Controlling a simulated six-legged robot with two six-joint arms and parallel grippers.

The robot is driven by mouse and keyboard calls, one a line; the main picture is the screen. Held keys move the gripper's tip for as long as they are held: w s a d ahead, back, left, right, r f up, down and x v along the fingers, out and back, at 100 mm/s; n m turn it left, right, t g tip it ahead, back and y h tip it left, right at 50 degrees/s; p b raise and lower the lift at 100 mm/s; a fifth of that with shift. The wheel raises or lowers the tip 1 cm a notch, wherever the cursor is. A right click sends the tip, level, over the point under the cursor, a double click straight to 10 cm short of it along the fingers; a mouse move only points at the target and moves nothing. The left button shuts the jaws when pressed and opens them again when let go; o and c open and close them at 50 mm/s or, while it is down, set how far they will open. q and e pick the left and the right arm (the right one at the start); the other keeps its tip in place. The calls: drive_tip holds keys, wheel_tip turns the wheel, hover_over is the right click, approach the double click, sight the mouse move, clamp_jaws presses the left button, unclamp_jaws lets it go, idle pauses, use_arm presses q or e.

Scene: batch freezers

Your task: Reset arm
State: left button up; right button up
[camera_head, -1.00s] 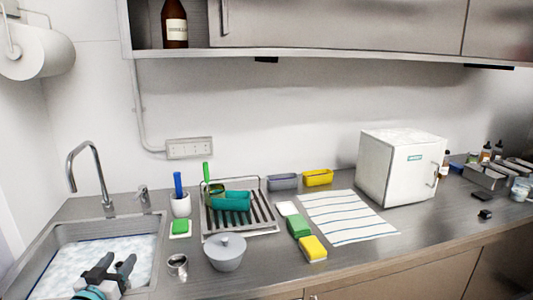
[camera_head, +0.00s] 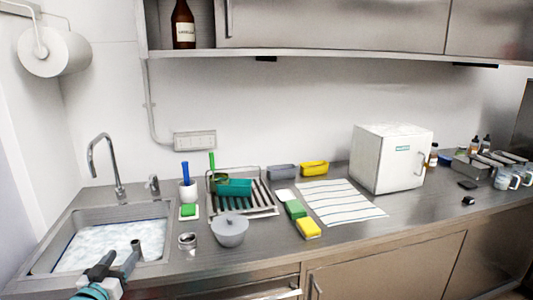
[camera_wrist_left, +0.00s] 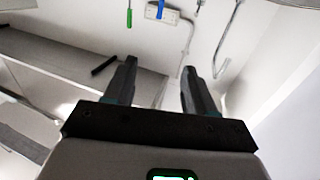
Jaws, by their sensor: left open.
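My left gripper (camera_head: 119,262) shows at the bottom left of the head view, over the front edge of the sink (camera_head: 62,232). It is open, with nothing between its fingers. In the left wrist view, the two dark fingers of my left gripper (camera_wrist_left: 158,78) stand apart and empty. Behind them in that view are the wall and a shelf-like grey surface. The right gripper is in neither view.
The sink holds white foamy water, with a faucet (camera_head: 106,165) behind it. Cabinets hang above.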

use_arm(q)
drive_tip(key=s+d+f+g+h, duration=0.2)
drive_tip(key=d+f+g+h, duration=0.1)
drive_tip(key=d+f, duration=0.95)
drive_tip(key=s+d+f+n+g, duration=0.1)
drive_tip(key=s+d+f+g, duration=0.55)
drive_tip(key=f, duration=0.55)
drive_tip(key=s+d+f+g, duration=0.2)
drive_tip(key=s+f, duration=0.1)
drive_tip(key=s, duration=0.6)
drive_tip(key=s+d+f+n+g, duration=0.1)
drive_tip(key=s+d+f+g, duration=0.1)
drive_tip(key=s, duration=0.7)
drive_tip(key=s+d+f+g, duration=0.2)
drive_tip(key=s+f+g, duration=0.2)
drive_tip(key=s, duration=0.5)
drive_tip(key=shift+f+n, duration=0.3)
drive_tip(key=shift+f, duration=0.1)
drive_tip(key=shift+d, duration=0.1)
